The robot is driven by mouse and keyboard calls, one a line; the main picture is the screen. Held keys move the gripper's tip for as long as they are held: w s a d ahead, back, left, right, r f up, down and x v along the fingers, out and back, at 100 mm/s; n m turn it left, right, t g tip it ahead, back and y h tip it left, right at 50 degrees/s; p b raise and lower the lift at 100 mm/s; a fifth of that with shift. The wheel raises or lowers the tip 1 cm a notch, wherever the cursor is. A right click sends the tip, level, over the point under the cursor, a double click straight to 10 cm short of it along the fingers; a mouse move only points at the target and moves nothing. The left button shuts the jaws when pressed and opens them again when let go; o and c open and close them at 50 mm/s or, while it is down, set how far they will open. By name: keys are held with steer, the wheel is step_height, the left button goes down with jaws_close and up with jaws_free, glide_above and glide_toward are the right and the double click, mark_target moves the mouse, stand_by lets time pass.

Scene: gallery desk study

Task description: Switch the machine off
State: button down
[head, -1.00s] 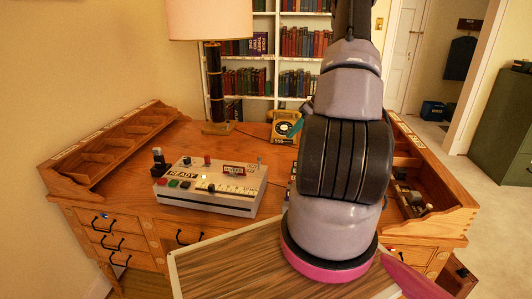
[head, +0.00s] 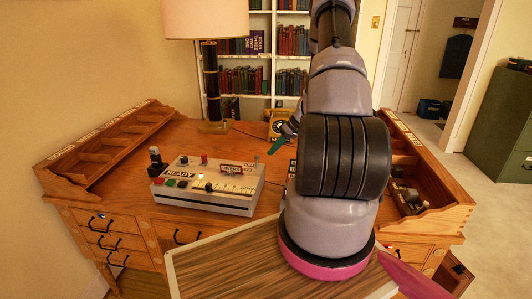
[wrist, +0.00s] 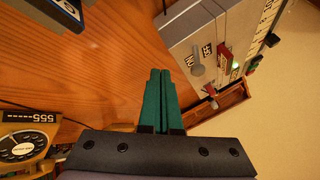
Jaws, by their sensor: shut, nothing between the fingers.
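The machine (head: 205,200) is a pale grey box on the desk, with a READY label, coloured buttons, a slider strip and knobs on top. In the wrist view the machine (wrist: 180,35) is at the upper right. A small grey toggle switch (wrist: 197,69) stands on it beside ON and OFF labels; I cannot tell which way it leans. My gripper (wrist: 159,72) has green fingers, shut and empty, a little apart from the machine's edge. In the head view my gripper (head: 272,150) is just beyond the machine's right back corner; my arm hides part of it.
A yellow telephone (head: 279,121) stands behind my gripper and also shows in the wrist view (wrist: 22,150). A lamp (head: 212,95) stands behind the machine. Pigeonhole racks (head: 110,145) edge the desk. The desktop (head: 140,140) left of the lamp is clear.

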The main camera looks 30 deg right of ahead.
steer(key=a, duration=0.3)
steer(key=shift+s+a+r, duration=0.1)
steer(key=shift+s+a, duration=0.2)
steer(key=shift+a, duration=0.1)
steer(key=shift+r, duration=0.1)
steer(key=shift+s+a+t, duration=0.1)
steer(key=shift+s+t, duration=0.05)
steer(key=shift+t, duration=0.15)
